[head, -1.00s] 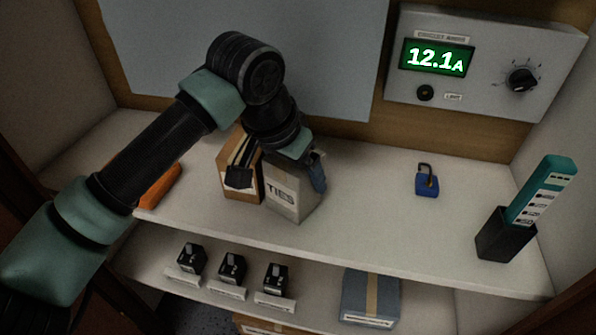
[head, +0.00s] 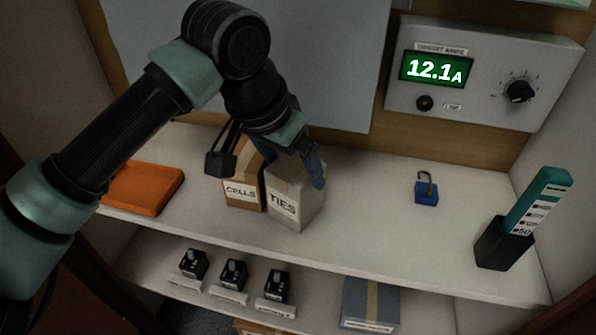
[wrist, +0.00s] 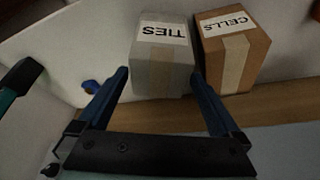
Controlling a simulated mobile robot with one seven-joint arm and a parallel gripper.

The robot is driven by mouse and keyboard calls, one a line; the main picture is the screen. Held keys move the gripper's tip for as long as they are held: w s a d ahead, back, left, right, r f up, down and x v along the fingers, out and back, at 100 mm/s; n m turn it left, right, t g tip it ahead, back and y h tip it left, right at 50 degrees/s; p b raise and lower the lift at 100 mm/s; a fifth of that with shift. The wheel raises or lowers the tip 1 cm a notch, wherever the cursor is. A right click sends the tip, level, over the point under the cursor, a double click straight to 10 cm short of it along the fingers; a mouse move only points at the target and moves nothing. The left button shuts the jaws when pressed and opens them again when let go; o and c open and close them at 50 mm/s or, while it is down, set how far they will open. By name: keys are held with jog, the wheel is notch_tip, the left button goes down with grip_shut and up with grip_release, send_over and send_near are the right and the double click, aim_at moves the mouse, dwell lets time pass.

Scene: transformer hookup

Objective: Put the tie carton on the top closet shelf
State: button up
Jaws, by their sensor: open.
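The tie carton (head: 293,203) is a pale grey box with a TIES label. It stands on the top closet shelf (head: 370,229), right beside the brown CELLS carton (head: 243,189). My gripper (head: 268,170) is open above and behind the cartons in the head view, its blue finger by the tie carton's right side. In the wrist view, the blue fingers of my gripper (wrist: 158,76) lie apart, with the near end of the tie carton (wrist: 161,60) between their tips. The CELLS carton (wrist: 234,48) stands close beside it. Nothing is held.
An orange tray (head: 145,188) lies to the left. A blue padlock (head: 427,190) and a dark holder (head: 503,242) with a teal card are to the right. Below are several black switches (head: 233,272) and a blue-grey box (head: 369,304). The shelf's middle is clear.

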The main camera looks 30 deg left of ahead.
jog(key=v, duration=0.6)
jog(key=shift+r+p, duration=0.3)
jog(key=shift+p, duration=0.15)
jog(key=shift+s, duration=0.15)
